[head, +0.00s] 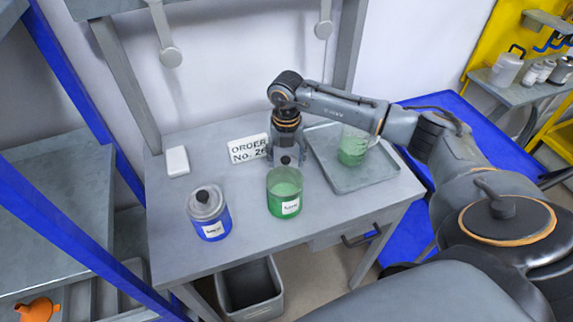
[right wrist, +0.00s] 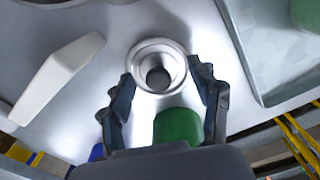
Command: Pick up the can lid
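The silver can lid (right wrist: 158,60) with a round dark knob lies on the table between my right gripper's fingertips in the right wrist view. In the head view only its dark knob (head: 286,160) shows clearly, behind the green can (head: 285,193). My right gripper (head: 287,155) points down over the lid. Its two fingers (right wrist: 160,88) stand apart on either side of the lid; I cannot tell whether they touch its rim. The green can looks open at the top. A blue can (head: 211,222) with a silver lid on it stands to the left. My left gripper is not seen.
A grey tray (head: 338,181) holding a beaker of green liquid (head: 352,150) is at the right. An order sign (head: 248,149) stands just left of my gripper. A white box (head: 177,161) is farther left.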

